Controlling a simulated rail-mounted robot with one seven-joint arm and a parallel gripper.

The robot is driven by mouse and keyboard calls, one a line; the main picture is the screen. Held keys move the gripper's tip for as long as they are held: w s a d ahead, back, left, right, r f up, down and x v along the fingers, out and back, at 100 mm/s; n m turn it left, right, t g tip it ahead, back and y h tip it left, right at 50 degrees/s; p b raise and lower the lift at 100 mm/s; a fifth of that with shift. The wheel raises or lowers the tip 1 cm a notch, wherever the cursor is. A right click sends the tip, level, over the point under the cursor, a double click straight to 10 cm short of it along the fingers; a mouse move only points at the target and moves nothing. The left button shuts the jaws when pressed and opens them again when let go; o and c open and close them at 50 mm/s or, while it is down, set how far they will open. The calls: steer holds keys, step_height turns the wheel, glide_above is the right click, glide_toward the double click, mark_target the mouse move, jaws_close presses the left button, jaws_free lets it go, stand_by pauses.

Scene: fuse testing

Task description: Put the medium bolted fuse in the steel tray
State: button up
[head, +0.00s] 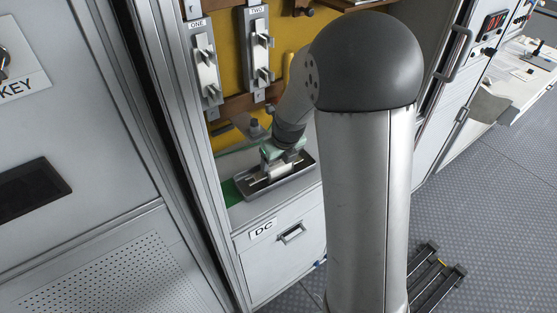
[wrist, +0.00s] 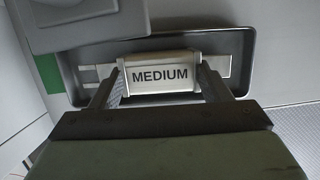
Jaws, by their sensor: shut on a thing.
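The medium bolted fuse (wrist: 160,75) is a pale block marked MEDIUM with flat metal end tabs. In the wrist view it lies within the outline of the grey steel tray (wrist: 247,65). My gripper (wrist: 160,88) has a finger on each side of the fuse body and is shut on it. In the head view my gripper (head: 280,160) is over the tray (head: 246,196), with the pale fuse (head: 282,171) at the tray's opening. I cannot tell whether the fuse touches the tray floor.
The tray stands on a light ledge above a drawer labelled DC (head: 263,230). Fuse holders ONE (head: 207,65) and TWO (head: 258,45) are on the yellow panel behind. A grey part (wrist: 85,20) overhangs the tray's upper left in the wrist view. A dark rack (head: 436,278) is on the floor.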

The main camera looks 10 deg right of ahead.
steer(key=shift+f, duration=0.15)
steer(key=o, duration=1.2)
steer(key=a+v, duration=0.1)
steer(key=v, duration=1)
steer(key=shift+s+f+n+g+h, duration=0.15)
steer(key=shift+s+f+n+g, duration=0.2)
steer(key=shift+s+n, duration=4.35)
steer(key=shift+s+f+n+g+h, duration=0.2)
steer(key=shift+s+n+g, duration=0.25)
steer(key=shift+s+n, duration=4.2)
steer(key=shift+s+f+n+g+h, duration=0.25)
steer(key=shift+s+n, duration=2.15)
steer(key=shift+n, duration=4.55)
